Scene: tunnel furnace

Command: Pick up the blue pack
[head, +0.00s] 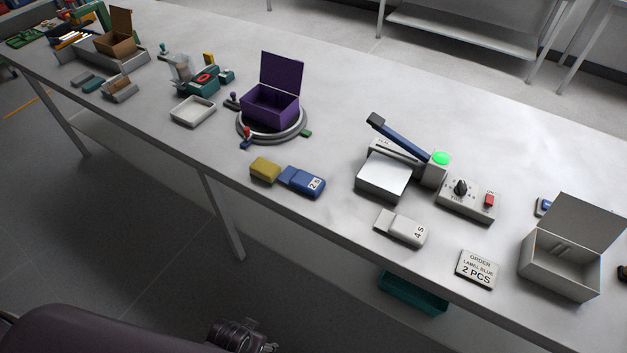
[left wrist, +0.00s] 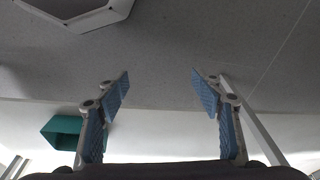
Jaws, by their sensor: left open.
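A blue pack (head: 302,181) marked with a white label lies on the table near its front edge. A yellow pack (head: 265,170) lies against or very close to its left end. My left arm comes in at the lower left of the head view, and its dark end (head: 240,337) is off the table's front side, over the floor and well short of the blue pack. In the left wrist view my left gripper (left wrist: 160,76) is open, with nothing between its blue-padded fingers. The blue pack does not show in that view. My right gripper is not in view.
A purple open box (head: 270,107) stands on a round base behind the packs. A grey lever device (head: 385,178), a white pack (head: 401,228), a dial box (head: 466,201) and a grey open box (head: 560,266) are to the right. A teal bin (head: 412,293) is below the table edge.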

